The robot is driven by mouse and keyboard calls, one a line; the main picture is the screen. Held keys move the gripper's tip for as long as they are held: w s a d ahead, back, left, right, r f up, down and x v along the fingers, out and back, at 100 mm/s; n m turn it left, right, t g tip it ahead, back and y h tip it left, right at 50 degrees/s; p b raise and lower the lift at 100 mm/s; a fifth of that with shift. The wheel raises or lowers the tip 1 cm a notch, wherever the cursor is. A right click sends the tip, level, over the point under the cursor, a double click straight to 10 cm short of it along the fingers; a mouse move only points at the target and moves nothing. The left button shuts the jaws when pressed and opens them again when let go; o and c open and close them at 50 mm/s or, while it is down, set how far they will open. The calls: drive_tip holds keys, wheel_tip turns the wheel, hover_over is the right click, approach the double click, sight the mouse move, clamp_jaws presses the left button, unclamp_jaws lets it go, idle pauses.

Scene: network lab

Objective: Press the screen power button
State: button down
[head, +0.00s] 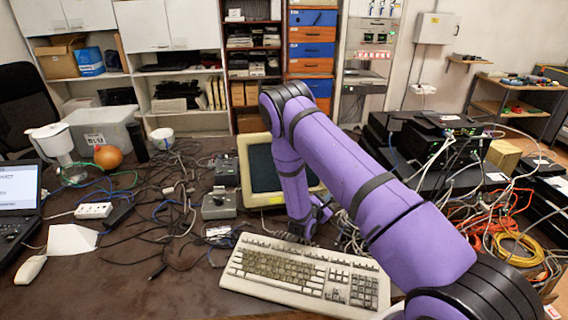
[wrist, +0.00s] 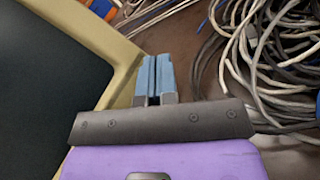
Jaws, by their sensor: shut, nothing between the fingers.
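The screen (head: 262,168) is an old beige-framed monitor with a dark face, standing on the table behind the keyboard. My arm covers its right part in the head view. In the wrist view its dark face (wrist: 45,70) fills the left side, with the beige frame (wrist: 122,92) beside it. My gripper (wrist: 152,58) is shut and empty, its two blue fingers together. The fingertips lie over or close to the screen's beige frame edge; I cannot tell whether they touch it. In the head view the gripper is low at the screen's right front. I cannot make out the power button.
A beige keyboard (head: 305,272) lies in front of the screen. Tangled grey cables (wrist: 265,60) lie right of my gripper. Grey boxes (head: 219,204) stand left of the screen, and black network devices (head: 435,140) are stacked at the right. A laptop (head: 18,195) is at the far left.

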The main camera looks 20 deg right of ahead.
drive_tip(key=s, duration=0.1)
drive_tip(key=s+r, duration=0.1)
drive_tip(key=s, duration=0.1)
drive_tip(key=s+a, duration=0.1)
drive_tip(key=s, duration=0.1)
drive_tip(key=shift+s+a+r, duration=0.1)
drive_tip(key=shift+s+r, duration=0.15)
drive_tip(key=shift+r, duration=0.15)
